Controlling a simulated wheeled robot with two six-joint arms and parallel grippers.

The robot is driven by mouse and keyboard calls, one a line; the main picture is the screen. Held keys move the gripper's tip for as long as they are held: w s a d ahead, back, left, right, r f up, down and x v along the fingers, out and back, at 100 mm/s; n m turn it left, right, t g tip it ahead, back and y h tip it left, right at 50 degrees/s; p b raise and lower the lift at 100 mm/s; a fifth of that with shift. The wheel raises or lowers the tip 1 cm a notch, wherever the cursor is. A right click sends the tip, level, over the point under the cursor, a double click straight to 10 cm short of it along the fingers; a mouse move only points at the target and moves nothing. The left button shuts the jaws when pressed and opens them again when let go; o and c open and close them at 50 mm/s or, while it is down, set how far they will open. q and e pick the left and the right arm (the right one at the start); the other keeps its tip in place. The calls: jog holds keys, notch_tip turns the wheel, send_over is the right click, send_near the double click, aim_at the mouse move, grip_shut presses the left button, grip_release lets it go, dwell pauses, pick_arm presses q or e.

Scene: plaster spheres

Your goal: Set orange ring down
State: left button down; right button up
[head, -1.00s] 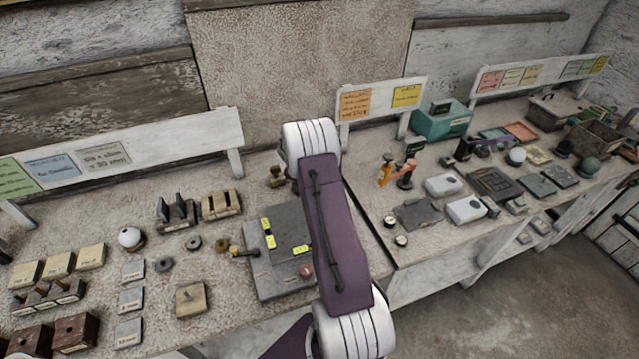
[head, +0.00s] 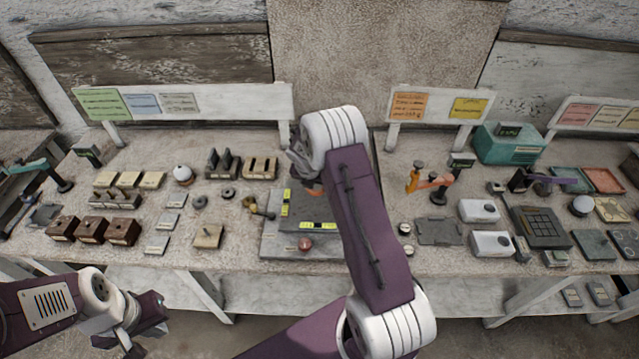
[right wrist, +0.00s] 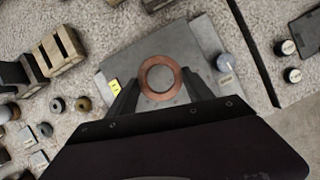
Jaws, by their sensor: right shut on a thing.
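The orange ring (right wrist: 147,71) shows copper-coloured in the right wrist view, flat side toward the camera, between the fingertips of my right gripper (right wrist: 158,88). The gripper is shut on it. In the head view a bit of orange (head: 314,191) shows below my right gripper (head: 300,163), which my own arm mostly hides. Ring and gripper are over a grey plate (head: 272,243) with yellow labels, also in the right wrist view (right wrist: 203,36). I cannot tell whether the ring touches the plate. My left gripper (head: 145,322) is low at the left, off the bench's front edge; its opening is unclear.
A reddish knob (head: 304,243) sits on the plate's front part. Brass pieces (head: 258,207), grey washers (head: 199,203) and a slotted wooden block (head: 259,168) stand to the left. An orange-armed stand (head: 428,181) and white boxes (head: 479,211) are to the right.

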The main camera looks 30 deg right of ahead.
aim_at(317, 201)
notch_tip(317, 201, down, 6)
jog(key=b, duration=0.3)
jog(key=shift+r+b, duration=0.2)
jog(key=shift+b, duration=0.1)
jog(key=shift+p, duration=0.5)
dwell(0.8)
jog(key=shift+f+b, duration=0.55)
jog(key=shift+f, duration=0.15)
dwell(0.4)
jog(key=o, duration=1.4)
